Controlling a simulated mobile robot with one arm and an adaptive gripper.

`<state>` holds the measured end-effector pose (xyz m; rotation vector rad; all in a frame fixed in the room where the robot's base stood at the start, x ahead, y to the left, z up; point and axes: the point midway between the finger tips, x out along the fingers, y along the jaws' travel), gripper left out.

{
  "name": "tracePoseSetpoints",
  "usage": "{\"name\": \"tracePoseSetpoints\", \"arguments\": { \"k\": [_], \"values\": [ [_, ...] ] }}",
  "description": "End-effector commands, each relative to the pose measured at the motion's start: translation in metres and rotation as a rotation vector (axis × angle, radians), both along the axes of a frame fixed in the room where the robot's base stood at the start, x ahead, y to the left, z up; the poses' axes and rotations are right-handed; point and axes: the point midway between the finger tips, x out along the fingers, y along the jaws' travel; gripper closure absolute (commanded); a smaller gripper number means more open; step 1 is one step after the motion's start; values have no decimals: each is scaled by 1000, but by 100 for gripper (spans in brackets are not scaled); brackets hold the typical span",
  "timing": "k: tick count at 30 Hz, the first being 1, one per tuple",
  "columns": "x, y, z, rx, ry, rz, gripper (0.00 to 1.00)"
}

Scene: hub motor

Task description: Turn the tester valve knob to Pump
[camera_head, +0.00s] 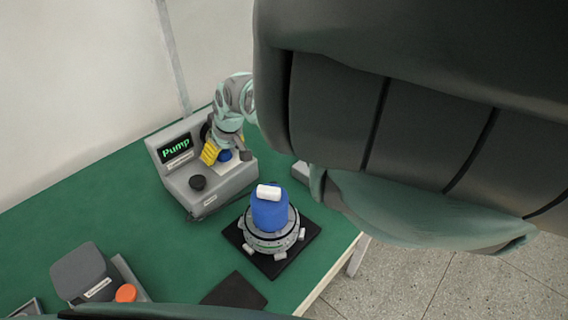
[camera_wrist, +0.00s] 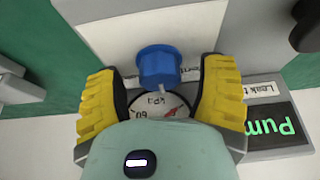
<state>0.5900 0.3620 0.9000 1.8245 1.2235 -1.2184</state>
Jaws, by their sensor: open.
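The tester (camera_head: 207,174) is a grey box on the green table, with a screen (camera_head: 176,148) that reads "Pump" in green. A blue knob (camera_head: 225,155) sits on the tester beside my gripper in the head view. In the wrist view the blue knob (camera_wrist: 159,66) is just beyond the space between my yellow fingers, above a round gauge dial marked kPa (camera_wrist: 160,106). My gripper (camera_wrist: 160,88) is open, with one finger on each side and clear gaps to the knob. Part of the gauge is hidden by my gripper body. The screen also shows in the wrist view (camera_wrist: 272,128).
A hub motor (camera_head: 270,238) with a blue cylinder (camera_head: 269,209) on top stands on a black mat (camera_head: 309,242) to the right. A grey box (camera_head: 84,270) and an orange-capped item (camera_head: 125,293) are front left.

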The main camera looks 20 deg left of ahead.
Motion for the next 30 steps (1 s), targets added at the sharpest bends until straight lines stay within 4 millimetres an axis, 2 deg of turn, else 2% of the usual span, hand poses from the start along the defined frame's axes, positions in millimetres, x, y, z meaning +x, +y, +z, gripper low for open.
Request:
{"name": "tracePoseSetpoints", "arguments": {
  "k": [5, 6, 26, 30],
  "values": [
    [-1, 1, 0, 0, 0, 2, 31],
    [-1, 1, 0, 0, 0, 2, 28],
    [0, 0, 0, 1, 0, 1, 96],
    [-1, 1, 2, 1, 2, -18, 98]
  ]
}}
